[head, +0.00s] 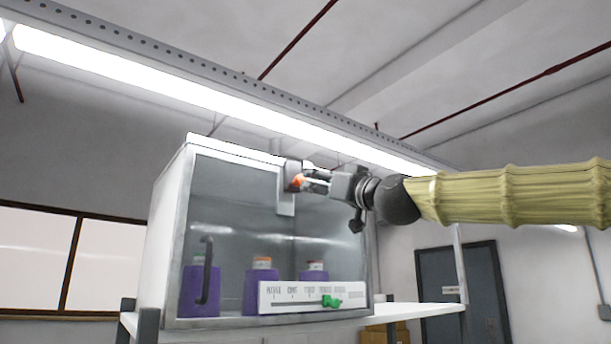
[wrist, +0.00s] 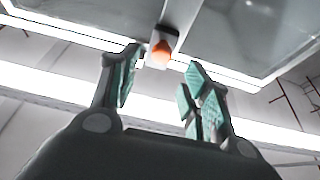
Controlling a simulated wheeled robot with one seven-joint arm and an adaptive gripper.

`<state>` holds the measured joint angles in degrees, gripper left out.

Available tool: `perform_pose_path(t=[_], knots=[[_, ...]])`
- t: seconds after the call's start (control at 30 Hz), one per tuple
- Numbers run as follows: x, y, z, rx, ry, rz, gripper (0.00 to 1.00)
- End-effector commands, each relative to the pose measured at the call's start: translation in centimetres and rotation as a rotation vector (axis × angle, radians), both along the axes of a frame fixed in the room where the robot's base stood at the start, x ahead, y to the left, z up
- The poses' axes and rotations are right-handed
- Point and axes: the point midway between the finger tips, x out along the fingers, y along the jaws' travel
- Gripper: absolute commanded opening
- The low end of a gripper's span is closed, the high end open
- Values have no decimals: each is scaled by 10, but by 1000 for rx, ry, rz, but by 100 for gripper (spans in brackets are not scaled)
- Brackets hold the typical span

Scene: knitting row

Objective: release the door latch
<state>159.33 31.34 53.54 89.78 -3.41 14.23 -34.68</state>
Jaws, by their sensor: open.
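A white cabinet (head: 168,240) with a clear front door (head: 230,225) stands on a bench. The door latch (head: 291,172) is a dark block with an orange knob (head: 297,181) at the cabinet's top edge. My gripper (head: 316,182) is open, just right of the knob. In the wrist view, the knob (wrist: 161,52) shows in the gap between the two teal-padded fingertips (wrist: 162,74), slightly beyond them. No contact is visible, and I cannot tell the exact distance. A dark curved handle (head: 205,270) is at the door's lower left. The door looks shut.
A bright ceiling lamp (head: 130,80) runs above. The bench (head: 420,310) is clear at right.

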Motion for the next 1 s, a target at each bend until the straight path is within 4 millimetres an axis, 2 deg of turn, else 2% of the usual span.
perform_pose_path(t=[0.03, 0.4, 0.6, 0.9, 0.93, 1.0], knots=[[7, 5, 6, -1, 2, 1, 47], [44, 32, 24, 0, 1, 0, 47], [52, 38, 26, 1, 2, 1, 47], [53, 38, 26, 0, 2, -1, 47], [53, 38, 26, 0, 2, -1, 46], [53, 38, 26, 0, 2, -1, 33]])
